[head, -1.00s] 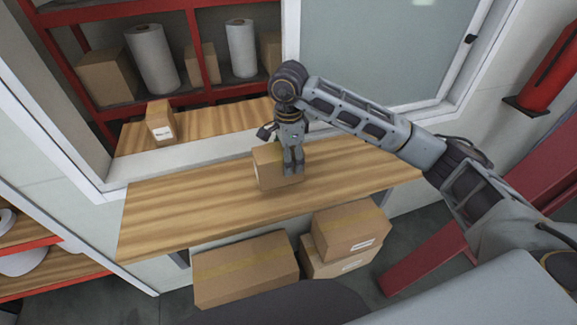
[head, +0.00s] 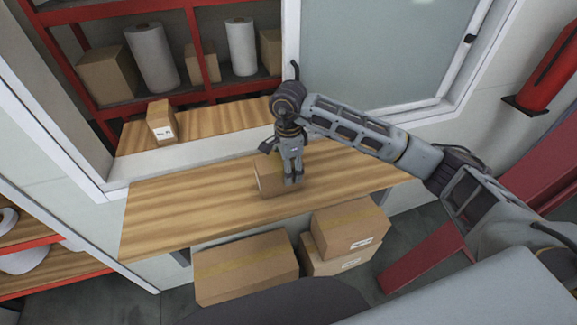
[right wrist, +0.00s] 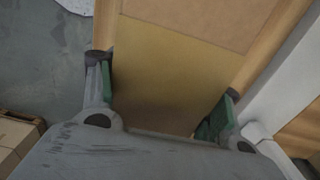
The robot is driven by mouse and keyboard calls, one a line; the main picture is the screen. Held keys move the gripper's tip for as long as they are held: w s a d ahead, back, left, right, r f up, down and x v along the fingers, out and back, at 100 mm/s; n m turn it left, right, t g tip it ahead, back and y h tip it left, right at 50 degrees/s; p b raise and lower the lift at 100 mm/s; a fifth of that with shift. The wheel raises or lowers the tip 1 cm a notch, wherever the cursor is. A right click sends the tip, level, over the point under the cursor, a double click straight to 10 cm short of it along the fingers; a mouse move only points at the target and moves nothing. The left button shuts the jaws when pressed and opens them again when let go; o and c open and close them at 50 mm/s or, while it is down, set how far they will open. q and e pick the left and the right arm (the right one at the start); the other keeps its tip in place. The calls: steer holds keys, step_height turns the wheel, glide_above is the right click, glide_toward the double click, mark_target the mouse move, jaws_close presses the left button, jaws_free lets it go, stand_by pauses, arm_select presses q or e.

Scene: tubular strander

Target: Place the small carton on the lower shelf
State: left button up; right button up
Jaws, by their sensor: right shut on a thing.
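A small brown carton (head: 268,178) is at the middle of the lower wooden shelf (head: 185,220), partly hidden by my right gripper (head: 294,181). The gripper points down and is shut on the carton. In the right wrist view the carton (right wrist: 172,75) fills the gap between the two green-padded fingers. The carton's base looks at or very near the board; I cannot tell whether it bears on it. My left gripper is not in view.
An upper wooden ledge (head: 220,121) behind holds another labelled carton (head: 161,122). Red racking (head: 203,45) with rolls and boxes stands beyond. Larger cartons (head: 245,268) lie below the shelf. The lower shelf is clear left of the held carton.

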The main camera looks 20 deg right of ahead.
steer(key=shift+f, duration=0.1)
stand_by(0.3)
steer(key=o, duration=1.4)
steer(key=shift+c, duration=0.2)
step_height(320, 180, up, 10)
steer(key=shift+f+b, duration=0.1)
steer(key=shift+b, duration=0.8)
steer(key=shift+r, duration=1.25)
steer(key=shift+o, duration=0.3)
